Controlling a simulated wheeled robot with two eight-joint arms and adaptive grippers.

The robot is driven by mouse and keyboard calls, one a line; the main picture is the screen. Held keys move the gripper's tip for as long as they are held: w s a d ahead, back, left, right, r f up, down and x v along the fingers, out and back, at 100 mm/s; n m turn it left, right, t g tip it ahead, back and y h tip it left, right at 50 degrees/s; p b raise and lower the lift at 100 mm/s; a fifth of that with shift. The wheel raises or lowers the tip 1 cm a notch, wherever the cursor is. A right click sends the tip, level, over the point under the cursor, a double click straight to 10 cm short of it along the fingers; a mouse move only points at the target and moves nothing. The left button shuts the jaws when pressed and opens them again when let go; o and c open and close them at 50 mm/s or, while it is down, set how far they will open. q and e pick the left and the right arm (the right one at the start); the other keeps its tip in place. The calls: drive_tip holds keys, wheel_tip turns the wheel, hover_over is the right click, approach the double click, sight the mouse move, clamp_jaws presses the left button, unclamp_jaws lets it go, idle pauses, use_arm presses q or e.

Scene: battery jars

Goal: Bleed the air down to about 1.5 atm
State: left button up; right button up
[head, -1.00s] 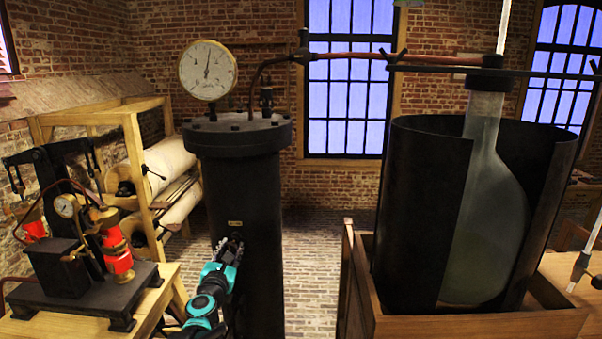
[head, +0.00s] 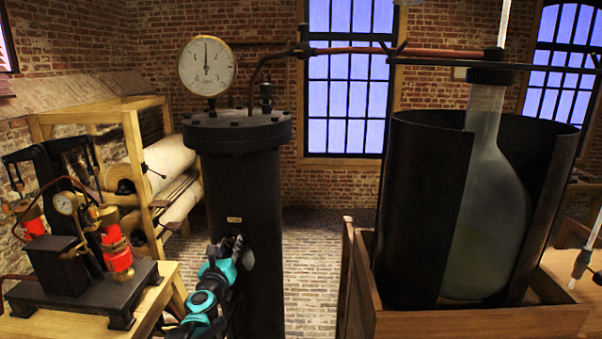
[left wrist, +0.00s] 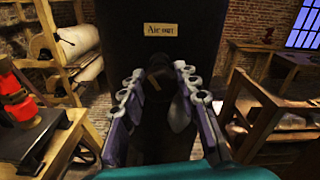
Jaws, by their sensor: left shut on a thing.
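A tall black iron cylinder (head: 240,185) stands upright at centre left. A round white dial gauge (head: 207,68) is on its top, its needle pointing almost straight up; the numerals are too small to read surely. A brass plate (left wrist: 161,30) on the cylinder reads "Air out". Below it is a dark tap (left wrist: 158,72), partly hidden between the fingers. My left gripper (head: 238,252), on a teal wrist, is shut on this tap at the cylinder's front. Its two fingers (left wrist: 158,88) stand on either side of the tap in the left wrist view. My right gripper is not in view.
A copper pipe (head: 350,50) runs from the cylinder's top towards a large glass flask (head: 485,200) inside a black split casing (head: 420,220) in a wooden box (head: 480,323). A small pump apparatus (head: 75,260) stands at left, beside a wooden roller frame (head: 135,150).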

use_arm(q)
drive_tip(key=m+b, duration=0.1)
drive_tip(key=m, duration=0.3)
drive_tip(key=shift+f, duration=0.1)
drive_tip(key=shift+o, duration=0.2)
drive_tip(key=m, duration=0.3)
drive_tip(key=o, duration=1.3)
drive_tip(key=shift+s, duration=0.1)
drive_tip(key=shift+s+a, duration=0.1)
drive_tip(key=shift+s, duration=2.3)
